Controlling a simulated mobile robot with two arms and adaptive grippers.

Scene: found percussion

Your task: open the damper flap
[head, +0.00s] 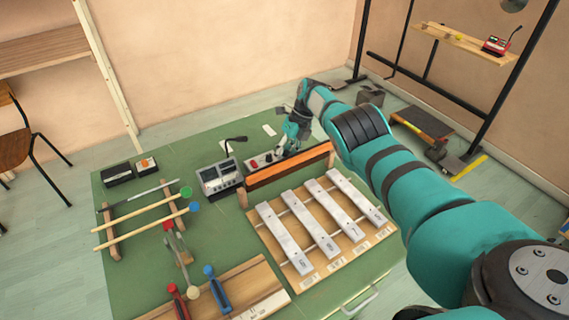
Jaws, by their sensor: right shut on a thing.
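The damper flap (288,167) is a long wooden board with an orange-brown face. It stands on edge along the back of the metal bar instrument (322,226), whose several silver bars lie uncovered on a wooden frame. My right gripper (288,149) reaches in from the right, over the table, to the far side of the flap near its top edge. It is shut on the flap; its fingertips are small and partly hidden, so the exact contact is unclear. My left gripper is not in view.
A grey device with a thin microphone (219,178) and a small red-and-black box (258,161) stand close to the flap's left end. Mallets (148,222) lie on a rack at left. Coloured-handled tools (218,289) lie in front. Green table (226,230) is bare between them.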

